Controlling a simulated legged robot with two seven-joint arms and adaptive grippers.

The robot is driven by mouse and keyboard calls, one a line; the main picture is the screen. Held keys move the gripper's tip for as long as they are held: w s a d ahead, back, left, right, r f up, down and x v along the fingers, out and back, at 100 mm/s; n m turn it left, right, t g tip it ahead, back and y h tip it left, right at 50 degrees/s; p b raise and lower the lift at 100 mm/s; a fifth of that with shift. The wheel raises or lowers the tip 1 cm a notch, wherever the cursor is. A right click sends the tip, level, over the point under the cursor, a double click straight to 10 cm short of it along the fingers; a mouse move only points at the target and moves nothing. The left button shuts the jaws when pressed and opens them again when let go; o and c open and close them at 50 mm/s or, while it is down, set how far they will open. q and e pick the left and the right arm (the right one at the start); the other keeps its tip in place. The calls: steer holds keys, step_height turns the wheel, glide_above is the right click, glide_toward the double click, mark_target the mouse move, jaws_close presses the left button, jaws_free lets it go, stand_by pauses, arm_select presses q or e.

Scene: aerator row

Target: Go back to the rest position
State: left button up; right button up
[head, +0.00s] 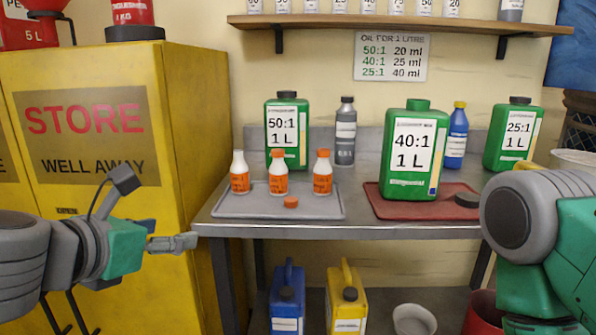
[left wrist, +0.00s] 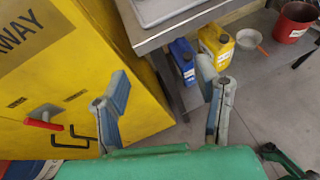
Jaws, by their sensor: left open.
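My left gripper (head: 172,243) reaches in from the left, in front of the yellow cabinet and just off the bench's left end. In the left wrist view my left gripper (left wrist: 164,88) has its two fingers spread apart, with nothing between them. My right arm shows at the right edge of the head view, but its gripper is not visible.
The steel bench (head: 400,232) holds a grey tray (head: 235,207) with small bottles and a loose orange cap (head: 291,202). An uncapped green 40:1 can (head: 413,150) stands on a red tray (head: 390,208). A yellow cabinet (head: 190,110) stands left, its red handle (left wrist: 43,124) protruding.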

arm_select(q)
steer(key=s+d+f+m+g+p, duration=0.1)
steer(key=s+f+m+g+p, duration=0.2)
steer(key=f+m, duration=0.6)
steer(key=s+d+f+m+g, duration=0.25)
steer(key=s+f+m, duration=0.3)
steer(key=f, duration=0.85)
steer(key=s+a+f+m+g+y+p, duration=0.1)
steer(key=s+a+f+m+g, duration=0.2)
steer(key=s+a+f+m, duration=0.3)
steer(key=s+a+f+m+g+y+p, duration=0.2)
steer(key=s+a+f+m, duration=0.4)
steer(key=s+m, duration=0.4)
steer(key=shift+s+a+m+g+y, duration=0.35)
steer(key=shift+m+g, duration=0.4)
steer(key=shift+m, duration=0.2)
steer(key=shift+w+f, duration=0.1)
steer(key=shift+w, duration=0.05)
